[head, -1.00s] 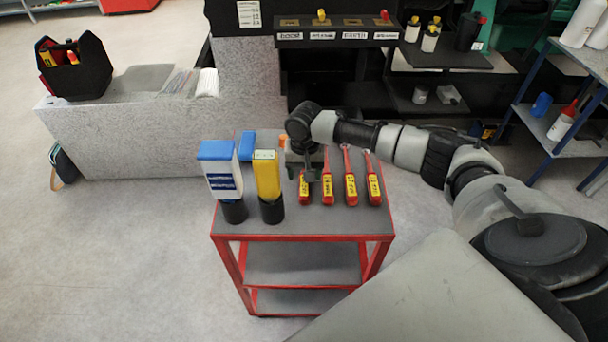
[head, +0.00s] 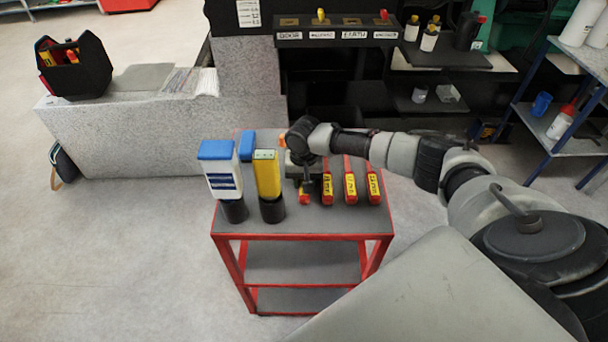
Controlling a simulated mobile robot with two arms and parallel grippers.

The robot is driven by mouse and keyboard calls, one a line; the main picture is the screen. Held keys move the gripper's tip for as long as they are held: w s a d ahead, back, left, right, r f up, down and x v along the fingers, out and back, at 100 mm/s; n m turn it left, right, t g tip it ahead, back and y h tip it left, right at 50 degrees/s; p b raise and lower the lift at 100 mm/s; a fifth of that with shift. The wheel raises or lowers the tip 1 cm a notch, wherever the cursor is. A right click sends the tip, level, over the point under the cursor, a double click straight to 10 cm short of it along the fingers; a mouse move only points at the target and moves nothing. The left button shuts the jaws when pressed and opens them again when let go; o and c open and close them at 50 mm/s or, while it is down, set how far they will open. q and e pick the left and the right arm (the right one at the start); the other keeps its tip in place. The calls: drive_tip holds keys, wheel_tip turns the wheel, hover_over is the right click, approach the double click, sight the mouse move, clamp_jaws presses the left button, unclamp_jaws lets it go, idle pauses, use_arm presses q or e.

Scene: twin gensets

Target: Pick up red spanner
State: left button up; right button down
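Several red spanners with yellow labels lie side by side on the grey top of a red trolley (head: 240,226). Clear ones are the second (head: 327,188), the third (head: 350,188) and the rightmost (head: 374,187). The leftmost red spanner (head: 304,199) shows only its near end; the rest is hidden under my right gripper (head: 307,184). My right arm reaches in from the right, and the gripper is low over that leftmost spanner. I cannot tell whether its fingers are apart, or whether they touch it. My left gripper is not in view.
Left of the spanners, a blue-and-white device (head: 220,180) and a yellow device (head: 266,176) stand upright in black cups. A grey bench with a black tool bag (head: 75,68) is at the back left. A blue-framed shelf (head: 570,150) is at the right.

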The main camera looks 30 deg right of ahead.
drive_tip(key=shift+r, duration=0.15)
drive_tip(key=shift+w+r, duration=0.1)
drive_tip(key=shift+r, duration=0.15)
drive_tip(key=r, duration=0.3)
drive_tip(key=shift+s+d+r, duration=0.3)
drive_tip(key=shift+s+r, duration=0.05)
drive_tip(key=shift+s, duration=0.05)
drive_tip(key=s+d+r, duration=0.4)
drive_tip(key=s+r, duration=0.2)
drive_tip(key=s, duration=0.4)
drive_tip(key=shift+d+r+b, duration=0.2)
drive_tip(key=shift+r+b, duration=0.1)
drive_tip(key=shift+b, duration=0.1)
drive_tip(key=c, duration=1.3)
unclamp_jaws()
drive_tip(key=shift+w, duration=0.1)
clamp_jaws()
drive_tip(key=shift+f, duration=0.1)
